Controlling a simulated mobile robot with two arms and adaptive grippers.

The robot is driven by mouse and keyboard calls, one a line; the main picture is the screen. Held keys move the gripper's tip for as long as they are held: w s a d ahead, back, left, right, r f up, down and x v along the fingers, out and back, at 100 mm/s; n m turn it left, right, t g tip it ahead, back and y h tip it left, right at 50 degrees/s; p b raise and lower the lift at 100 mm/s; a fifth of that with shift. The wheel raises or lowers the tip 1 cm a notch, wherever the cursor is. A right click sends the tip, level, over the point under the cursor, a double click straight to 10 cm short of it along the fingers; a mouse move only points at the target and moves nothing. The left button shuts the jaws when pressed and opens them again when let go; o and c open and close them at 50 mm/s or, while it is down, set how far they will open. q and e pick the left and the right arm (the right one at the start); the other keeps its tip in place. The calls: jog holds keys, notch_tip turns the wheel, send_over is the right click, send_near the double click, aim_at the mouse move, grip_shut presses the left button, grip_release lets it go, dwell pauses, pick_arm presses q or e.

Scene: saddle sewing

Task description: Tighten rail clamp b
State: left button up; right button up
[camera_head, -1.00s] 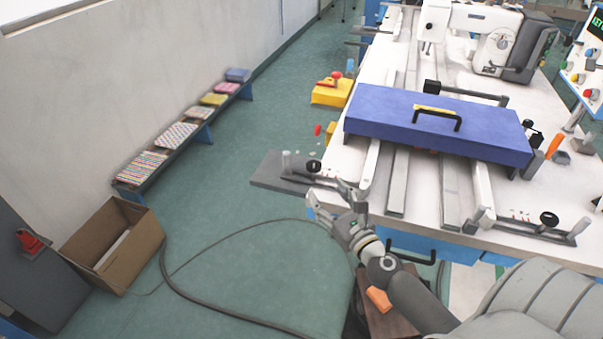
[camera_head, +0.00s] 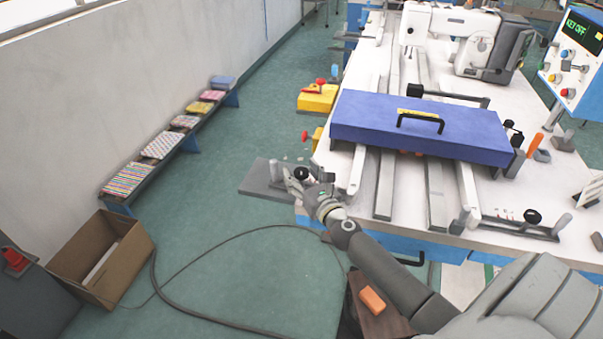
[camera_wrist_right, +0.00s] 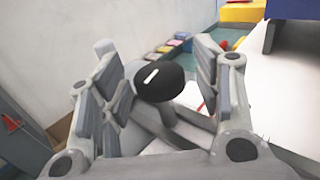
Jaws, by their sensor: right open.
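A rail clamp with a round black knob (camera_head: 302,173) sits at the table's near left corner. A similar clamp with a black knob (camera_head: 532,216) is on the near right; I cannot read which is b. My right gripper (camera_head: 306,183) is at the left clamp, its fingers spread around the knob. In the right wrist view the black knob (camera_wrist_right: 158,82), with a white mark on top, lies between the open fingers (camera_wrist_right: 155,58). Contact with the fingers cannot be told. My left gripper is not in view.
A blue cover with a handle (camera_head: 420,130) lies across the rails on the white table (camera_head: 405,215). A sewing machine (camera_head: 475,40) stands behind it. A grey plate (camera_head: 262,180) juts out at the left corner. An orange block (camera_head: 372,299) lies on a brown stand below my arm.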

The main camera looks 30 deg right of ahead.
jog(key=shift+w, duration=0.1)
jog(key=shift+c, duration=0.2)
jog(key=c, duration=1)
jog(key=shift+a+m+h+p, duration=0.1)
jog(key=shift+m+h+p, duration=0.4)
jog(key=shift+m+h, duration=0.55)
jog(key=m+g+h, duration=0.1)
jog(key=m+h, duration=0.1)
jog(key=h, duration=0.1)
jog(key=shift+f+g, duration=0.1)
jog(key=shift+g, duration=0.2)
jog(key=m+g+h+b, duration=0.1)
jog(key=h, duration=0.1)
jog(key=shift+h+b, duration=0.35)
jog(key=shift+b, duration=0.05)
jog(key=shift+m+g+h+b, duration=0.3)
jog(key=shift+m+g+h, duration=0.2)
jog(key=shift+m+g, duration=0.1)
